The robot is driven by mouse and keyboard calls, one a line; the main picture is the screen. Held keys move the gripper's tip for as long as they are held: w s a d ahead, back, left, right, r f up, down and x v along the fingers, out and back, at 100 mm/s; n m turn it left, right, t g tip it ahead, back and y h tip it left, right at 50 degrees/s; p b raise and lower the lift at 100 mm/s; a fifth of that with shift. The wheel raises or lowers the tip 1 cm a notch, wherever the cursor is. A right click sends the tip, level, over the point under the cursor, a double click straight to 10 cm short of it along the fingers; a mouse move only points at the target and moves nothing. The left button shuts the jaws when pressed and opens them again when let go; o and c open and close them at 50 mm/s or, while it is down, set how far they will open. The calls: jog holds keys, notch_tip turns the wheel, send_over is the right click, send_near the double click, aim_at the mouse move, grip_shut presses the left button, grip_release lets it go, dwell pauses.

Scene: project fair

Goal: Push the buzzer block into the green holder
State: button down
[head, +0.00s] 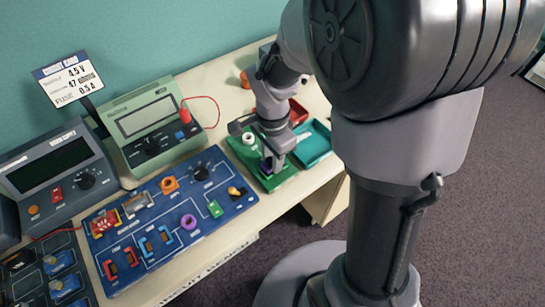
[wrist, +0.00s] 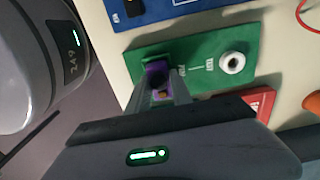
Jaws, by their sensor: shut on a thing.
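The green holder (head: 284,178) is a flat green board at the right end of the bench. It also shows in the wrist view (wrist: 200,50), with a white ring (wrist: 232,63) at its right part. My gripper (wrist: 165,92) points down at the board's other end, with its fingers closed on a small purple block (wrist: 157,72), which I take as the buzzer block. A sliver of purple shows beside the fingers in the head view (head: 266,165). The fingers hide much of the block, so I cannot tell how far it sits in the holder.
A blue circuit board (head: 170,215) with several coloured parts lies left of the holder. A green meter (head: 150,120) stands behind it. A teal tray (head: 313,145) and a red tray (head: 298,112) are close to the gripper. The bench's front edge is near.

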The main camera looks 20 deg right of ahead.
jog(key=shift+f, duration=0.35)
jog(key=c, duration=0.6)
grip_release()
jog(key=shift+r, duration=0.15)
notch_tip(320, 180, up, 8)
jog(key=p, duration=0.6)
dwell(0.4)
